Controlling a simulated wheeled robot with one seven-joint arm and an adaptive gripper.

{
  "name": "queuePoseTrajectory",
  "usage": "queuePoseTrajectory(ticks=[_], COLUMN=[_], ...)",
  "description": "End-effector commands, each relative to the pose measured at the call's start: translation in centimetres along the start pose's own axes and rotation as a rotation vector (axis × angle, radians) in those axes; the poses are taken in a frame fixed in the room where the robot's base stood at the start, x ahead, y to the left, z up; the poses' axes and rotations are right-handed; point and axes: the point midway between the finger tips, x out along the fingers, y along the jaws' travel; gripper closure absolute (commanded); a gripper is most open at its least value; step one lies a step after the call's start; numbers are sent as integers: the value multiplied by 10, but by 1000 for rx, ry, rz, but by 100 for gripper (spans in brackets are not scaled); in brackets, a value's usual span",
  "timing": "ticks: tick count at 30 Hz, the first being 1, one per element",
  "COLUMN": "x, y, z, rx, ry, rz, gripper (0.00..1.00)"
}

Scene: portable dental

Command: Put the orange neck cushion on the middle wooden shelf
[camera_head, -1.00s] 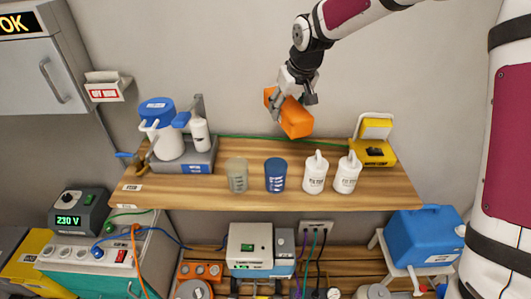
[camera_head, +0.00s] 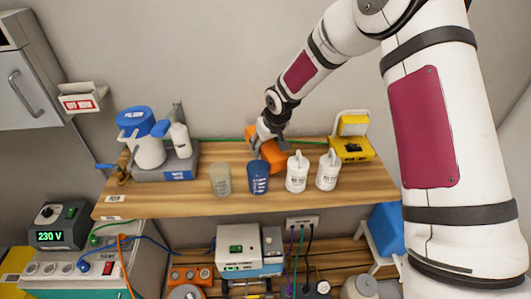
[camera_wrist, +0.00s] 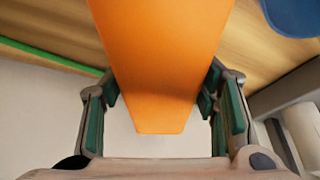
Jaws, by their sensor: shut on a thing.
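The orange neck cushion (camera_head: 275,158) is a block-like piece at the back of the wooden shelf (camera_head: 350,195), behind the blue cup. In the wrist view the cushion (camera_wrist: 160,65) fills the middle, with green-padded fingers on both sides. My gripper (camera_head: 266,143) is shut on the cushion from above. The cushion is low over the shelf; I cannot tell whether its underside touches the wood. Its lower front is partly hidden by the cup and a white bottle.
A clear cup (camera_head: 221,179), blue cup (camera_head: 258,178) and two white bottles (camera_head: 297,173) (camera_head: 328,170) stand along the front. A blue-lidded jug (camera_head: 147,145) is left, a yellow device (camera_head: 350,148) right. A green cable runs behind. A lower wooden shelf (camera_head: 345,250) shows below.

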Motion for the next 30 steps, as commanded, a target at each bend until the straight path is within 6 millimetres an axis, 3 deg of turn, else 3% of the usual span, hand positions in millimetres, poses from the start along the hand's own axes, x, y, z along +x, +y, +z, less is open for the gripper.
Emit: queuePoseTrajectory(ticks=[8, 19, 20, 22, 30], x=[31, 36, 36, 35, 35], y=[-1, 0, 0, 0, 0], z=[14, 15, 15, 15, 15], rx=[-1, -1, -1, -1, -1], ry=[-2, -2, -2, -2, -2], rz=[-1, 0, 0, 0, 0], gripper=[76, 76, 41, 25, 25])
